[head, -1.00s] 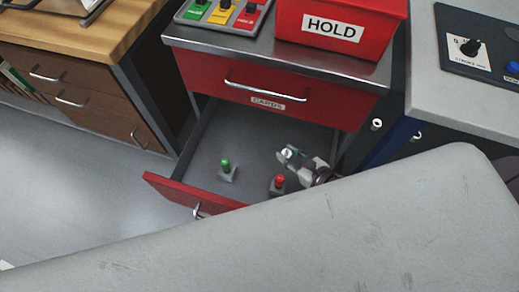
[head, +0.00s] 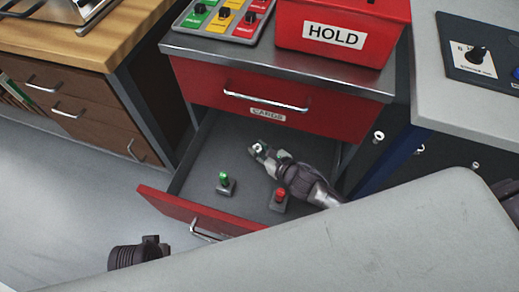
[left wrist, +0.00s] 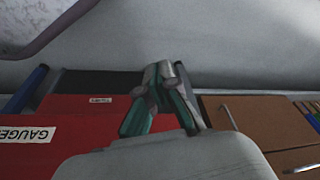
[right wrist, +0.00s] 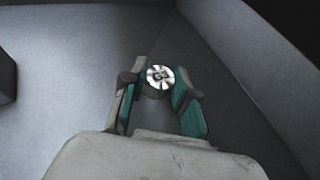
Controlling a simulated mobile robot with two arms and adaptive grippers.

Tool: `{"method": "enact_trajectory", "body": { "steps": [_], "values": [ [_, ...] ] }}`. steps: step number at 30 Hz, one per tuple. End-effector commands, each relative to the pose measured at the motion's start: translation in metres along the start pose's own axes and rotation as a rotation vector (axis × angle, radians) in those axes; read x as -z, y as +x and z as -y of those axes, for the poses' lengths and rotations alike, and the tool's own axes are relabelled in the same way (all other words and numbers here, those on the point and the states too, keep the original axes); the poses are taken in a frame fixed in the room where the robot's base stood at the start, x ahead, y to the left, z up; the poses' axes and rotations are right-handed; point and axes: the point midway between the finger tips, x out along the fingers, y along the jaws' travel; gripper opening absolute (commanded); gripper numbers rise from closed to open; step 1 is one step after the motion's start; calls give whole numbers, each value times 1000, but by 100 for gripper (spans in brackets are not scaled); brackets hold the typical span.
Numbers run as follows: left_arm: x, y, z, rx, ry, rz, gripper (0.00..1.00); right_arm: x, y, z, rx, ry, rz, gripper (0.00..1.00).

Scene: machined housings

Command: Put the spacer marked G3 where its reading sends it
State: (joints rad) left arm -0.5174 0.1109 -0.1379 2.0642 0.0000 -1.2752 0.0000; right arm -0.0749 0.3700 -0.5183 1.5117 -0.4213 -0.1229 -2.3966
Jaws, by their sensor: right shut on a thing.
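My right gripper (head: 258,150) is over the open lower drawer (head: 165,203) of the red cabinet. In the right wrist view its fingers (right wrist: 159,82) are shut on a round, pale metal spacer (right wrist: 161,77). A dark mark shows at the spacer's middle, too small to read surely. In the drawer stand a small green-topped post (head: 225,183) and a red-topped post (head: 279,198), each on a grey block. My left gripper's fingertips (left wrist: 164,72) meet, with nothing seen between them.
A red HOLD bin (head: 372,46) and a panel of green, yellow and red blocks (head: 218,32) stand on the cabinet top. The upper drawer, labelled CARDS (head: 267,115), is shut. A grey worktop with a dial panel (head: 480,58) is at right.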

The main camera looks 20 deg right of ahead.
Motion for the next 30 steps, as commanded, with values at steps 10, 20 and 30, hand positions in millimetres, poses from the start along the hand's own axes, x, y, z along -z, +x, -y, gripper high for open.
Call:
{"method": "enact_trajectory", "body": {
  "steps": [10,20,30],
  "values": [
    [1,-4,0,0,0,-1,0,1,0,0,0,0,1,0],
    [1,-5,0,0,0,-1,0,1,0,0,0,0,1,54],
    [-4,10,0,0,1,10,0,-1,-15,0,0,0,-2,54]
  ]
}}
